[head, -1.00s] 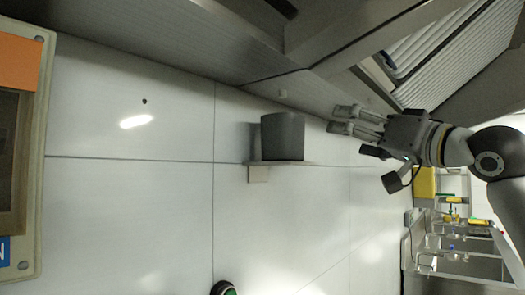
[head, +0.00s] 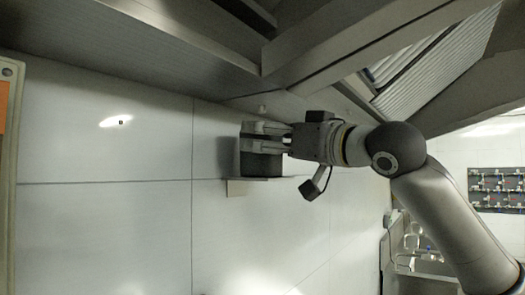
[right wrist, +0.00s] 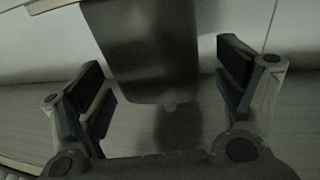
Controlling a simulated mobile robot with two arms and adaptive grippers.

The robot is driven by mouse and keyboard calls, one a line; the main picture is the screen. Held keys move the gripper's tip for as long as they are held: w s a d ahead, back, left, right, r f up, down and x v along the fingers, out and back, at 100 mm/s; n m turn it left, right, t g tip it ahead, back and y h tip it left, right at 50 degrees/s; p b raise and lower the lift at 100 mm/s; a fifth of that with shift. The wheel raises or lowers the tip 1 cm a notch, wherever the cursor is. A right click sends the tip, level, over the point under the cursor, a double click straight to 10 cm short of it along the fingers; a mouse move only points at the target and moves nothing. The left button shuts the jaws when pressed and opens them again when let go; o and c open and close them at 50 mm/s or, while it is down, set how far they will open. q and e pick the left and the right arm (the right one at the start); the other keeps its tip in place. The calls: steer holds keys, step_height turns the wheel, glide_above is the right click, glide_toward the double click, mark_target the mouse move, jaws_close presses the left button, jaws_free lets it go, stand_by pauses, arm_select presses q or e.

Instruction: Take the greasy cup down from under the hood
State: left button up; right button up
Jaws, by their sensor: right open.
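In the right wrist view the cup (right wrist: 147,45) lies between the two spread fingers, with gaps on both sides. The right gripper (right wrist: 162,68) is open and not closed on it. My left gripper is not in view.
A pale-framed panel (head: 12,75) is at the left edge. Ribbed hood filters (head: 435,70) are at the upper right, above my right arm. The tiled wall left of the cup (head: 105,150) is clear. A rack (head: 497,188) hangs far right.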

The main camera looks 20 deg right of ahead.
steer(key=x, duration=0.2)
steer(key=shift+w+a, duration=0.2)
steer(key=shift+w, duration=0.1)
steer(key=shift+s+d, duration=0.15)
steer(key=c, duration=1.2)
steer(key=shift+o, duration=0.2)
steer(key=shift+r, duration=0.15)
